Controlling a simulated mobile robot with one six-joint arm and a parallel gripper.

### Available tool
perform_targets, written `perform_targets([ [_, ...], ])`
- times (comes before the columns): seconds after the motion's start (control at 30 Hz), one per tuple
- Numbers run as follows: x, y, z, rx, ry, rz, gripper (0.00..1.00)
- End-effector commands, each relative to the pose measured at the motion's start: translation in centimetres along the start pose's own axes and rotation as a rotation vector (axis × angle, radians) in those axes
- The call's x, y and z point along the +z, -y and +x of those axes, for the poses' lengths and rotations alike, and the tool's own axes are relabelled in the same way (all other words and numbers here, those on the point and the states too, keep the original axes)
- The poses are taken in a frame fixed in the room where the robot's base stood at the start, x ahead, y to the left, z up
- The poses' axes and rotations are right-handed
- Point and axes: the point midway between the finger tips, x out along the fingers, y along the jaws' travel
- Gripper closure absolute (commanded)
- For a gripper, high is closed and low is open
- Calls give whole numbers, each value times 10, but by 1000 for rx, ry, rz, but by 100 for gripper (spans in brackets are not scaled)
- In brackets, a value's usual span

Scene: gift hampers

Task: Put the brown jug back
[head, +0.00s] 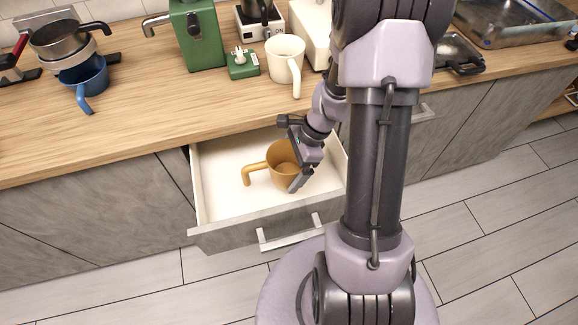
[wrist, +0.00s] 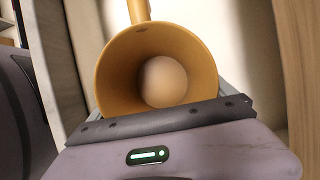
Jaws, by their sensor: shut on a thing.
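The brown jug (head: 276,170), orange-brown with a long handle pointing left, is upright inside the open drawer (head: 218,215). My gripper (head: 297,178) reaches down into the drawer and is shut on the jug's right side. In the wrist view, the jug (wrist: 112,72) opens toward the camera, with my gripper (wrist: 170,112) across its near side. A pale round shape (wrist: 163,82) shows inside the jug; I cannot tell whether it is a separate thing or the jug's floor. Whether the jug touches the drawer floor is unclear.
The drawer is otherwise empty where visible. A metal tray (head: 515,22) is at right.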

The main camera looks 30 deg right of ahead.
Motion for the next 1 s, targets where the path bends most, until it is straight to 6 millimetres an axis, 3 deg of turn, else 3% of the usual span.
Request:
perform_targets([
  [1.0,-6,0,14,1,0,0,60],
])
